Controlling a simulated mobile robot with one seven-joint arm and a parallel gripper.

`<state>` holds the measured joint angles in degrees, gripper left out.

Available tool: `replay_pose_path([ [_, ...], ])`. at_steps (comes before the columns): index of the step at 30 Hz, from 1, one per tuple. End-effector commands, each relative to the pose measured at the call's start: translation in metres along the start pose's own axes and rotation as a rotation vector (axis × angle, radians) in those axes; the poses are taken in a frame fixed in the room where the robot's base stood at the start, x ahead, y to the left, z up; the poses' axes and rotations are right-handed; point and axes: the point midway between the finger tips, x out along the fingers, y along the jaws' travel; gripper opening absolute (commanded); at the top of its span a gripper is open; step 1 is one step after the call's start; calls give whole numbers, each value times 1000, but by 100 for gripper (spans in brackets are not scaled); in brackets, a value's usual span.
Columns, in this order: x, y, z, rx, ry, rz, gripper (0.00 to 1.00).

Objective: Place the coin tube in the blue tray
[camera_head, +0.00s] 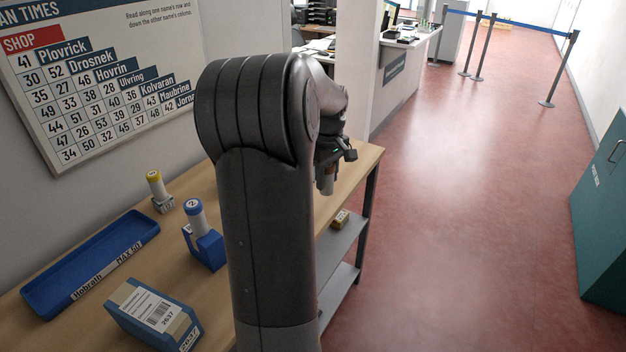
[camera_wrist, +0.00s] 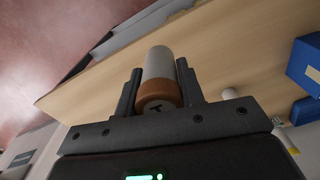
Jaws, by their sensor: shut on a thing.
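My gripper (camera_wrist: 160,82) is shut on a grey-white coin tube (camera_wrist: 160,64) with a brown cap that bears a dark mark. In the head view my gripper (camera_head: 328,162) hangs near the counter's far right end, partly hidden by my arm. The lower part of the held tube (camera_head: 325,184) shows beneath it. The blue tray (camera_head: 108,277) lies at the left of the counter with a "Hobrain MAX 50" label on its front wall. It looks empty and is well to the left of my gripper.
A blue parcel box (camera_head: 137,325) with a barcode label lies in front. My arm hides part of the wooden counter (camera_head: 357,160). A small yellow item (camera_head: 341,219) sits on the shelf below.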

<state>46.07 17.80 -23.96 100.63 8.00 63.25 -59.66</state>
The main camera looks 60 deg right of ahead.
Motion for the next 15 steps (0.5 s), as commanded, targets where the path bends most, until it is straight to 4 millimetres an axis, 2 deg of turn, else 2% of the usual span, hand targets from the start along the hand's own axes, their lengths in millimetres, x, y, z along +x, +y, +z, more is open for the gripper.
replay_pose_path([
  [10, -6, 3, 9, 0, 0, 1, 8],
  [15, -6, -6, -7, -54, -1, 1, 8],
])
